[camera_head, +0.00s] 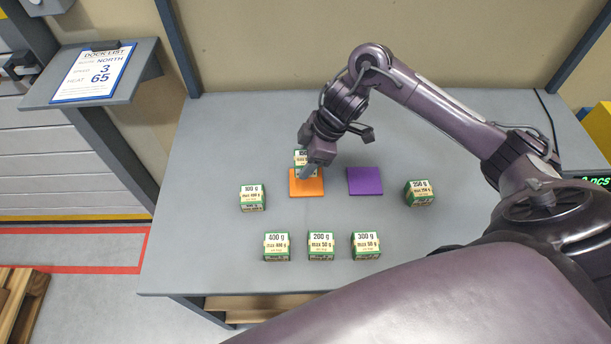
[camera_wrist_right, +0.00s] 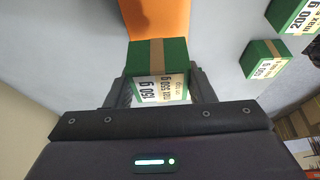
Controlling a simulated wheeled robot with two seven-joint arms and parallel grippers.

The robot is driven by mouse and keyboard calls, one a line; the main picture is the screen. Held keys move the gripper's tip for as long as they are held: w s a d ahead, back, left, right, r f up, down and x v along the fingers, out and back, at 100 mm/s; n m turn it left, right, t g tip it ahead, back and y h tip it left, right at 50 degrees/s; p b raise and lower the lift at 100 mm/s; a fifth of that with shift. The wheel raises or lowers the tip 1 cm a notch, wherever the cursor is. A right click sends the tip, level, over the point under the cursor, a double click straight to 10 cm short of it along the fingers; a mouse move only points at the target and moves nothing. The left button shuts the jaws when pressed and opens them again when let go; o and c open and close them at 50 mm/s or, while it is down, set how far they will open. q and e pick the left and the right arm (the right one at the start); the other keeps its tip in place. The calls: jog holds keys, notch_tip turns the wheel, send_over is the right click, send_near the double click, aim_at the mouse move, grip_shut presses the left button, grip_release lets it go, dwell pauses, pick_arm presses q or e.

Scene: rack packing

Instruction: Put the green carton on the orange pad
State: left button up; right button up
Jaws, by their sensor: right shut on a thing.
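A green carton (camera_head: 301,154) with a white label and brown tape sits between the fingers of my right gripper (camera_head: 309,166). In the head view it overlaps the far part of the orange pad (camera_head: 306,188), partly hidden by a finger. In the right wrist view the carton (camera_wrist_right: 175,51) is clasped between both fingers (camera_wrist_right: 160,90), and the orange pad (camera_wrist_right: 160,16) shows just beyond it. I cannot tell whether the carton touches the pad or hangs above it. My left gripper is not in view.
A purple pad (camera_head: 365,181) lies to the right of the orange one. Other green cartons stand around: 100 g (camera_head: 252,198) at left, 250 g (camera_head: 419,193) at right, and 400 g (camera_head: 277,247), 200 g (camera_head: 321,246) and 300 g (camera_head: 366,246) in front. The grey table (camera_head: 220,135) is clear at back left.

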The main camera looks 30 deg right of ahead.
aim_at(306, 181)
jog(key=shift+f, duration=2.75)
jog(key=shift+f, duration=0.1)
jog(key=o, duration=1.1)
jog(key=shift+c, duration=0.2)
jog(key=v, duration=1.2)
jog(key=shift+s, duration=0.15)
